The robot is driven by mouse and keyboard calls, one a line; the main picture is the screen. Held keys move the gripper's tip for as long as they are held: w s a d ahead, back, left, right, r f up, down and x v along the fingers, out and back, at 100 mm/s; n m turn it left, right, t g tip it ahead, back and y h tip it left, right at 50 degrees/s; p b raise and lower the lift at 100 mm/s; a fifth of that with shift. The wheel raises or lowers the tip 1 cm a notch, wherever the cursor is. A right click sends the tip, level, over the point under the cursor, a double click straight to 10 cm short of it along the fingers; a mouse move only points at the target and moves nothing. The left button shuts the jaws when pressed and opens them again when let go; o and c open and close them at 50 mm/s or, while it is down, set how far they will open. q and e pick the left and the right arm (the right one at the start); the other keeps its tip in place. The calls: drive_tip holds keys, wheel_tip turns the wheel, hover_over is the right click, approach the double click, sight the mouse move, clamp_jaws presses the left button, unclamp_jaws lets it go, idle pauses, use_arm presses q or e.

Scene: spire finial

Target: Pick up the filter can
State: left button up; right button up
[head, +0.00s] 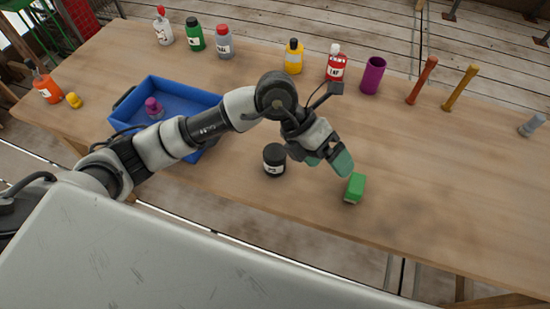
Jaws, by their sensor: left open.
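A short black can (274,160) with a pale label, most likely the filter can, stands upright on the wooden table near its front edge. My left gripper (328,161) hangs just to the right of the can, with its teal fingertips apart and nothing between them. The can is outside the fingers, with a small gap between them in the picture. The can shows almost fully. My right gripper is out of view.
A green block (355,188) lies close to the right of my left fingertips. A blue tray (180,98) with a purple-capped item stands at left, partly behind my arm. Several bottles, a purple cup (373,75) and upright tools line the back.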

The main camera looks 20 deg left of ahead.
sight(275, 152)
use_arm(q)
drive_tip(key=w+a+y, duration=0.1)
drive_tip(key=a+y, duration=0.1)
drive_tip(key=a, duration=0.1)
drive_tip(key=w+a+f+t+y, duration=0.1)
drive_tip(key=w+a+y, duration=0.1)
drive_tip(key=a+y, duration=0.1)
drive_tip(key=w+a+n+y, duration=0.1)
drive_tip(key=w+a+y, duration=0.1)
drive_tip(key=a, duration=0.3)
drive_tip(key=shift+w+a+f+t+y, duration=0.2)
drive_tip(key=shift+f+t+y, duration=0.15)
drive_tip(key=shift+y, duration=0.15)
drive_tip(key=f, duration=0.4)
drive_tip(key=shift+a+f+p, duration=0.2)
drive_tip(key=shift+a+p, duration=0.05)
drive_tip(key=shift+p, duration=0.1)
drive_tip(key=f, duration=0.1)
drive_tip(key=f+p, duration=0.1)
drive_tip(key=f, duration=0.3)
drive_tip(key=shift+s+f+p, duration=0.25)
drive_tip(key=shift+s+p, duration=0.05)
drive_tip(key=shift+s, duration=0.05)
drive_tip(key=shift+f, duration=0.35)
drive_tip(key=shift+c, duration=0.5)
drive_tip(key=c, duration=1)
